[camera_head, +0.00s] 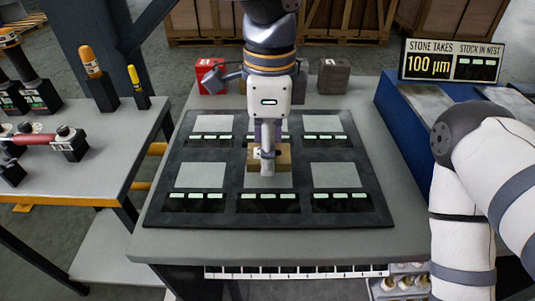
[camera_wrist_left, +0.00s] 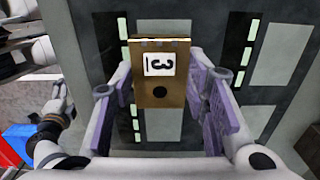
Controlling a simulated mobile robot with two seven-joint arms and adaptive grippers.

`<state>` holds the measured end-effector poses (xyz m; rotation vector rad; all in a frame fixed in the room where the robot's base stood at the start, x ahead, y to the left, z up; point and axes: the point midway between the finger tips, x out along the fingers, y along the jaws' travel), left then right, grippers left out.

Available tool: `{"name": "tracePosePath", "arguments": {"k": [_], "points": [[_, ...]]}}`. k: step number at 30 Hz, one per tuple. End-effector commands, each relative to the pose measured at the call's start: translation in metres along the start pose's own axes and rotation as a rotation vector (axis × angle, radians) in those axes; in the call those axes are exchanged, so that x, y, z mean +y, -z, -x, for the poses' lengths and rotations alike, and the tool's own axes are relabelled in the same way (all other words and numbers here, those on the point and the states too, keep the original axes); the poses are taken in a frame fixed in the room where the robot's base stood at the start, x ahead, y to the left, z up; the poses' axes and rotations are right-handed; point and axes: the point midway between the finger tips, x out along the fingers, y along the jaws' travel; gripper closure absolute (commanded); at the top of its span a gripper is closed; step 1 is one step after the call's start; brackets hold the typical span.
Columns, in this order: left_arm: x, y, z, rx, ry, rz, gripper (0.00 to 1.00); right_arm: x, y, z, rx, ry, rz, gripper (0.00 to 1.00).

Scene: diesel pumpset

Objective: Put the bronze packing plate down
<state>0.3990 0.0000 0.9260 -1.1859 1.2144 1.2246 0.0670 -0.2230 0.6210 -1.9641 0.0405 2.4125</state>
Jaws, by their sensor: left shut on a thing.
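The bronze packing plate (camera_head: 284,159) is a small brass-coloured block over the front middle nest of the dark board (camera_head: 160,215). In the left wrist view the plate (camera_wrist_left: 178,75) shows a white label with a 3 and a dark round hole. My left gripper (camera_head: 268,167) points down and is shut on the plate, its purple-grey pads (camera_wrist_left: 163,100) on either side. The grey pad (camera_head: 254,182) of that nest shows partly below the plate. I cannot tell whether the plate touches it. My right gripper is not in view; my right arm shows at the right edge.
The board's other nests, such as the front left (camera_head: 200,175) and front right (camera_head: 336,175), look empty. A red box (camera_head: 211,75) and a dark box (camera_head: 333,76) stand behind the board. A sign (camera_head: 451,61) reads "STONE TAKES 100 µm". A side table (camera_head: 105,170) with tools is left.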

Motion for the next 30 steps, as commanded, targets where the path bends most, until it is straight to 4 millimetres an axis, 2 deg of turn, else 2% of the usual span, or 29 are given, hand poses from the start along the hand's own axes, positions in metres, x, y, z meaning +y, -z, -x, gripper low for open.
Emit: {"name": "tracePosePath", "arguments": {"k": [1,6,17,18,20,30], "points": [[-0.005,0.0,-0.006,0.002,-0.002,0.001,1.0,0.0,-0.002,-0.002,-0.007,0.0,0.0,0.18],[-0.005,0.0,-0.033,0.001,0.002,0.0,1.0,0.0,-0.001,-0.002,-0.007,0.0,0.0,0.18],[-0.005,0.0,-0.037,0.0,0.005,0.0,1.0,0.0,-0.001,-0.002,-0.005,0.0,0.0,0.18],[-0.004,0.0,-0.038,0.0,0.003,0.0,0.52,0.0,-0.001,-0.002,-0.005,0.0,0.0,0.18],[-0.004,0.0,-0.037,0.0,0.003,0.0,0.39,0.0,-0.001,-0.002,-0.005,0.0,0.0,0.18],[-0.005,0.0,-0.034,0.002,0.004,0.0,0.39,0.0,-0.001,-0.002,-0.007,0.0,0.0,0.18]]}}
